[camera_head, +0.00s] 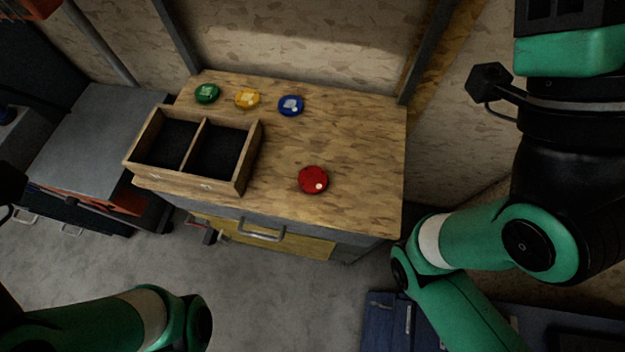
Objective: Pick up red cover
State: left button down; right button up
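The red cover (313,179) is a round, shiny disc with a pale spot near its lower right edge. It lies on the wooden bench top (350,140), right of the two-compartment box and toward the front edge. Nothing touches it. My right arm's green links stand at the right of the view, and my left arm's green link shows at the lower left. Neither gripper shows in the head view.
A wooden box (246,174) with two dark, empty-looking compartments stands left on the bench. Green (207,93), yellow (247,98) and blue (291,105) round covers lie behind it. A drawer handle (261,232) is on the bench front. The bench's right side is clear.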

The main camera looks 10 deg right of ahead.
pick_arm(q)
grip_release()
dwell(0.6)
